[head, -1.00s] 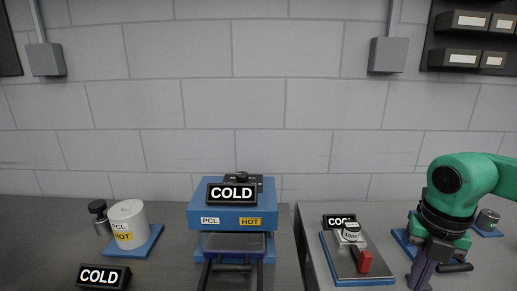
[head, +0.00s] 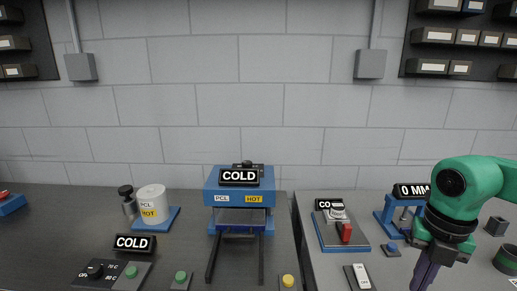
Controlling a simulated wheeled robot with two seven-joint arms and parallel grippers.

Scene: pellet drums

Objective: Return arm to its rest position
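My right arm, green with black joints, comes in from the right. Its gripper (head: 424,276) points down over the right grey table (head: 340,272), with purple fingers partly cut off by the bottom edge. I cannot tell if the fingers are open or shut, and no object shows in them. My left arm and gripper are not in view.
A blue gauge stand with a "0 MM" display (head: 411,190) is just left of the arm. A scale-like device (head: 342,232) with a red handle is further left. On the dark table are a blue press (head: 238,200), a white drum (head: 153,204) and a "COLD" display (head: 135,243).

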